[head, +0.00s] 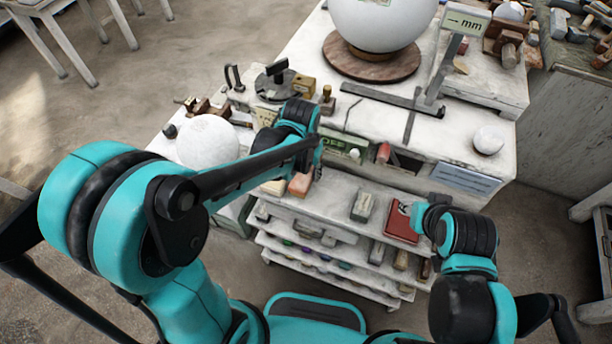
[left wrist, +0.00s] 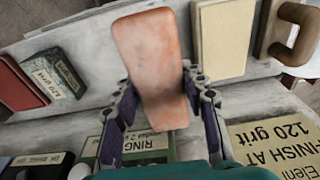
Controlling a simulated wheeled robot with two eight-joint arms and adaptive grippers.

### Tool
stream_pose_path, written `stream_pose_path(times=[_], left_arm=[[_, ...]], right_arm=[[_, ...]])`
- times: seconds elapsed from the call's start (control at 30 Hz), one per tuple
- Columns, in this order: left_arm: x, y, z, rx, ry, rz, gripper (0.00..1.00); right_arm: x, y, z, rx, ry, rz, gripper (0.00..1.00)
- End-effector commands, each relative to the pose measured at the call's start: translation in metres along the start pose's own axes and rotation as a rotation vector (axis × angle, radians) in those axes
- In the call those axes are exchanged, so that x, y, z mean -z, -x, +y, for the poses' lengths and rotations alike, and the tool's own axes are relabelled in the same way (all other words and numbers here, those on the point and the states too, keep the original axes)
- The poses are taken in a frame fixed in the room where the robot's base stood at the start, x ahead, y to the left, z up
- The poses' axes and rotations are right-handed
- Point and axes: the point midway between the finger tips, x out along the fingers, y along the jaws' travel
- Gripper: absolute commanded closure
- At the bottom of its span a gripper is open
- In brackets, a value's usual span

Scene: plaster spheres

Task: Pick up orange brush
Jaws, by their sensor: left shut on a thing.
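The orange brush looks like a worn, pinkish-orange block (left wrist: 150,50). In the left wrist view it stands between the two fingers of my left gripper (left wrist: 158,82), which are shut on its sides. In the head view the orange brush (head: 300,184) is at the upper shelf level, just below the bench top's front edge. My left gripper (head: 314,166) is above it there, partly hidden by my own arm. I cannot tell whether the brush is clear of the shelf. My right arm's end is near a red block; its fingers cannot be made out.
The red block (head: 399,226) and a grey-green block (head: 362,206) lie on the same shelf. A cream block (left wrist: 224,38) and a brown handled tool (left wrist: 290,30) are close beside the brush. White spheres (head: 207,141) and tools stand on the bench top above.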

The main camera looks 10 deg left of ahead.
Motion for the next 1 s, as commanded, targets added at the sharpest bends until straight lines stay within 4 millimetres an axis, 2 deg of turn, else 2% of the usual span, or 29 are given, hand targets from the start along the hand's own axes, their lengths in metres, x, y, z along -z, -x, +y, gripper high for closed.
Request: stream_pose_path(times=[0.03,0.47,0.7,0.83,1.0], left_arm=[[0.001,0.015,0.000,0.000,0.000,0.000,0.96],[0.013,0.112,0.000,0.000,0.000,0.000,0.96],[0.021,0.174,0.000,0.000,0.000,0.000,0.96],[0.024,0.200,0.000,0.000,0.000,0.000,0.96],[0.026,0.219,0.000,0.000,0.000,0.000,0.96]], right_arm=[[0.004,0.005,0.000,0.000,0.000,0.000,0.60],[0.019,0.027,0.000,0.000,0.000,0.000,0.60],[0.027,0.038,0.000,0.000,0.000,0.000,0.60],[0.030,0.042,0.000,0.000,0.000,0.000,0.60],[0.032,0.044,0.000,0.000,0.000,0.000,0.60]])
